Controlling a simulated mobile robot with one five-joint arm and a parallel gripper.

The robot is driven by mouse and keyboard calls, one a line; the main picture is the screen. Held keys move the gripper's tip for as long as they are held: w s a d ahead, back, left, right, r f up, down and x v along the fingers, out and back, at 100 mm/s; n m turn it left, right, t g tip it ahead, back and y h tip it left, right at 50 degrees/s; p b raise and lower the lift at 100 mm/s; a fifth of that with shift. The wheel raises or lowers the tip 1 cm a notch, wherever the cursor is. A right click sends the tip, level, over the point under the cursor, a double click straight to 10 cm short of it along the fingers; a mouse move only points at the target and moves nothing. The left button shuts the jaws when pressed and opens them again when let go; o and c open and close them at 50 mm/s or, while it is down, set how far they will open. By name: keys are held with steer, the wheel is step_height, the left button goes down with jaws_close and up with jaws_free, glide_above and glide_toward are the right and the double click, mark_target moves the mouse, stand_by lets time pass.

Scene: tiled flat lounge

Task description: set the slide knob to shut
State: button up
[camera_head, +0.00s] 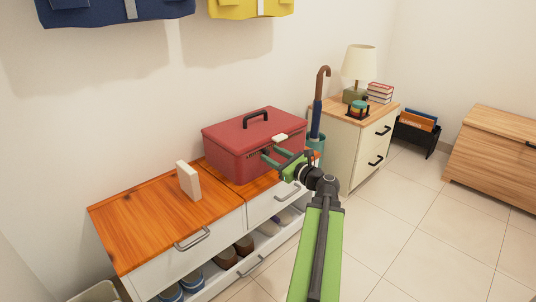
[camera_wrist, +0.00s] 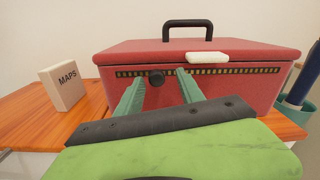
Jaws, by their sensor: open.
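A red box (camera_head: 227,135) with a black top handle stands on the wooden top of a white cabinet; it also fills much of the wrist view (camera_wrist: 230,88). A dark round slide knob (camera_wrist: 156,77) sits on a black-and-yellow dashed strip (camera_wrist: 215,72) on the box's front, towards the strip's left part. My gripper (camera_head: 270,154) is open in front of the box. In the wrist view its green fingers (camera_wrist: 160,76) stand on either side of the knob, with gaps showing; I cannot tell how near the tips are to the box front.
A white block (camera_wrist: 207,57) lies at the lid's front edge. A box marked MAPS (camera_wrist: 63,87) stands to the left on the cabinet top (camera_head: 150,217). An umbrella (camera_head: 318,105) stands to the right, near a lamp cabinet (camera_head: 343,132). The tiled floor in front is clear.

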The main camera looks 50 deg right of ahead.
steer(key=shift+w, duration=0.1)
steer(key=shift+c, duration=0.2)
steer(key=shift+w+a, duration=0.15)
steer(key=shift+a, duration=0.05)
jaws_close()
stand_by(0.8)
